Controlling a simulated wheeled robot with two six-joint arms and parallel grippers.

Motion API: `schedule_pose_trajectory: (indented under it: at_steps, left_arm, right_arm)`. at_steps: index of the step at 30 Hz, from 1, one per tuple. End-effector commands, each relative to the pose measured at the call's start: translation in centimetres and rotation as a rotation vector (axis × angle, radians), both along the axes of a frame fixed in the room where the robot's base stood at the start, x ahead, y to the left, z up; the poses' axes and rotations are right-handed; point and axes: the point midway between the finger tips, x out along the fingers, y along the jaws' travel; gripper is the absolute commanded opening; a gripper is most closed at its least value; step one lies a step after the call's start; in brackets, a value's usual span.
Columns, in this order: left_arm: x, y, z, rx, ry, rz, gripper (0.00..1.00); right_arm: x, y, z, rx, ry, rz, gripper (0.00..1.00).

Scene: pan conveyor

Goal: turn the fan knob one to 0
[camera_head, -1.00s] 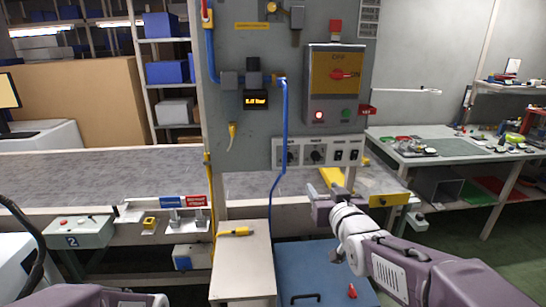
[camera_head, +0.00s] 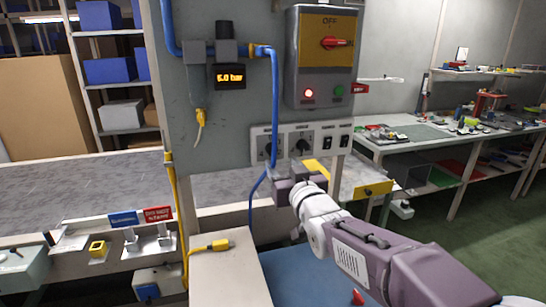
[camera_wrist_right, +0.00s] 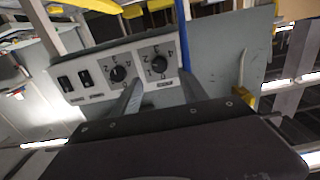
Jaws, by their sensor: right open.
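Two black rotary knobs sit side by side on a light panel strip: a left knob (camera_head: 267,148) close to the blue cable and a right knob (camera_head: 301,146). Their labels are too small to read, so I cannot tell which is fan knob one. In the right wrist view the knob nearest the blue cable (camera_wrist_right: 158,64) and the other knob (camera_wrist_right: 118,74) show with dial marks around them. My right gripper (camera_head: 278,174) is open and empty just below the knobs. Its two fingers (camera_wrist_right: 160,90) point at the strip, apart from the knobs. My left gripper is out of view.
Two rocker switches (camera_head: 335,142) sit right of the knobs. The blue cable (camera_head: 274,110) hangs close to the left knob. A yellow bar (camera_head: 316,168) lies behind the gripper.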

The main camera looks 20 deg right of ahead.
Motion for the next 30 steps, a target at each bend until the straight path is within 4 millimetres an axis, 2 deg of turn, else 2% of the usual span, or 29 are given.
schedule_pose_trajectory:
  at_steps: [6, 12, 22, 27, 28, 30]
  left_arm:
    - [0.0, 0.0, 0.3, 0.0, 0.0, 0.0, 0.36]
    - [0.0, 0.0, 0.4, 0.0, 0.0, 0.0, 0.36]
    - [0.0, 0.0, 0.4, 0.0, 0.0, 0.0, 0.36]
    - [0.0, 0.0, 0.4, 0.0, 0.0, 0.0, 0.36]
    - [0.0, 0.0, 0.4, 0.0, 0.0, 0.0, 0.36]
    - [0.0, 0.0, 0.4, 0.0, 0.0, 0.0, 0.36]
  right_arm:
    - [4.6, 0.2, -0.1, -0.001, 0.003, 0.001, 0.51]
    - [7.6, 0.3, -0.1, -0.001, 0.002, 0.001, 0.51]
    - [8.2, 0.3, -0.1, 0.0, 0.001, 0.0, 0.51]
    - [8.2, 0.3, -0.1, 0.0, 0.001, 0.0, 0.04]
    - [8.2, 0.3, -0.1, 0.0, 0.001, 0.0, 0.0]
    - [8.2, 0.3, -0.1, 0.0, 0.001, 0.0, 0.0]
